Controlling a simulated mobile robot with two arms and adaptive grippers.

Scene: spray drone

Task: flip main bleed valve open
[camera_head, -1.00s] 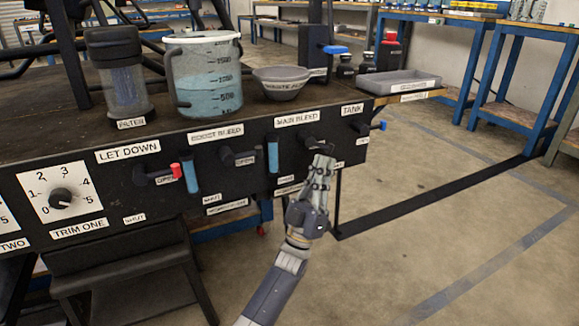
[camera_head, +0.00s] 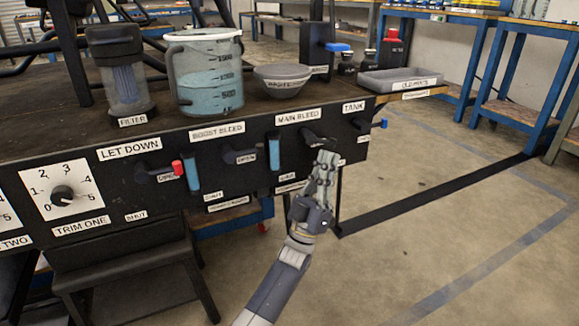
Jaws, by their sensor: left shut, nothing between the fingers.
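The MAIN BLEED label (camera_head: 297,116) is on the front of the black panel. Below it, a dark valve part (camera_head: 313,139) sticks out, partly hidden by my gripper. A blue upright handle (camera_head: 274,153) hangs to its left; I cannot tell how the two connect. My left gripper (camera_head: 327,158) is shut and empty, pointing up, with its fingertips just in front of or against the dark part. Contact cannot be made out. A SHUT label (camera_head: 287,177) is lower on the panel. My right gripper is not in view.
To the left are the BOOST BLEED label (camera_head: 217,131), another blue handle (camera_head: 192,175) and a red-tipped let-down lever (camera_head: 178,167). The blue-tipped tank valve (camera_head: 383,124) is to the right. A jug (camera_head: 206,80) stands on the bench.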

